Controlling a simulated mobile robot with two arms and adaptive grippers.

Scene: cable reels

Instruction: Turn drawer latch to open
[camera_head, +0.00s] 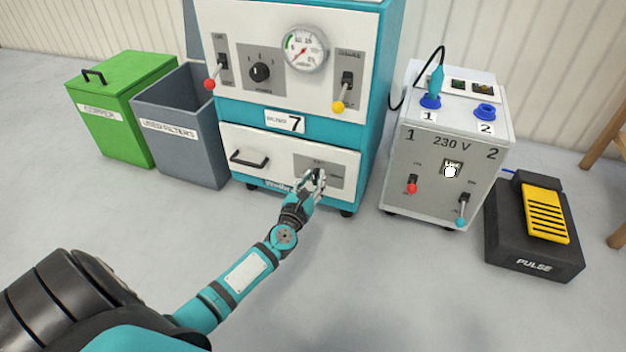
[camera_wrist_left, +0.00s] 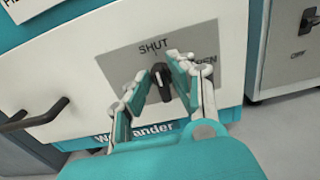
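The drawer latch is a black knob (camera_wrist_left: 161,82) on a grey plate marked SHUT above and OPEN at the right. Its grip stands roughly upright, towards SHUT. The plate (camera_head: 333,167) is on the white drawer front (camera_head: 277,143), which looks closed. My left gripper (camera_head: 313,181) is at the latch. In the left wrist view its fingers (camera_wrist_left: 161,68) stand either side of the knob and look open, with small gaps to it. In the head view the fingers partly hide the knob. My right gripper is not in view.
The drawer's black handle (camera_head: 249,158) is left of the latch. A grey bin (camera_head: 185,125) and a green bin (camera_head: 112,110) stand left of the teal cabinet. A 230 V box (camera_head: 431,155) and a yellow pedal (camera_head: 545,213) stand right. The floor in front is clear.

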